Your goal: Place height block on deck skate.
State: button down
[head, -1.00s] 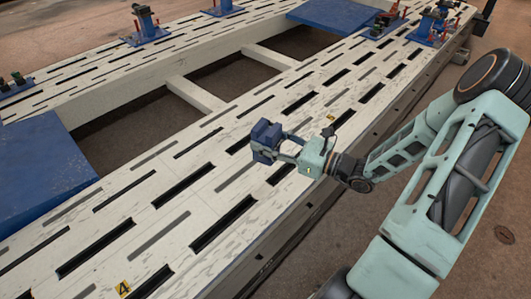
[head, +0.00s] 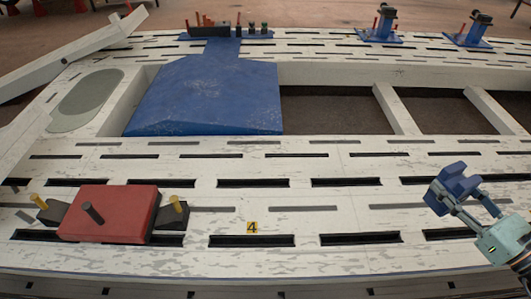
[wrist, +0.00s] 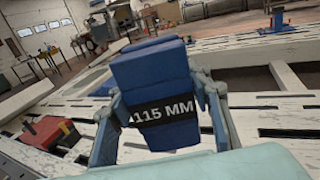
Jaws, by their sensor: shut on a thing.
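The height block (head: 456,181) is dark blue. In the wrist view it (wrist: 155,75) has a black band reading "115 MM". My gripper (head: 458,192) is shut on it, with one finger on each side, and holds it over the right part of the frame's near beam. The block looks tilted in the head view. What looks like the deck skate (head: 110,212) is a low red block on a dark base with yellow pegs and a dark peg. It sits on the near beam at the left. Part of it (wrist: 42,133) shows at the lower left of the wrist view.
The slotted white bench (head: 300,222) has a yellow "4" marker (head: 252,227) between the skate and my gripper; that stretch is clear. A blue plate (head: 205,95) lies behind. Blue fixtures (head: 380,28) stand on the far beam. A loose-looking white beam (head: 100,40) slants at the far left.

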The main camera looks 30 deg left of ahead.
aim_at(108, 205)
jog(key=k+j, duration=0.2)
jog(key=j, duration=0.25)
jog(key=k+j+u, duration=0.1)
jog(key=j, duration=0.35)
jog(key=k+j, duration=0.25)
jog(key=j, duration=0.2)
jog(key=k+j+u, duration=0.1)
jog(key=j, duration=0.4)
jog(key=k+j, duration=0.25)
jog(key=j, duration=0.2)
jog(key=k+j, duration=0.15)
jog(key=j, duration=0.35)
jog(key=k+j+u, duration=0.1)
jog(key=j, duration=0.35)
jog(key=k+j, duration=0.2)
jog(key=j, duration=0.3)
jog(key=u, duration=0.05)
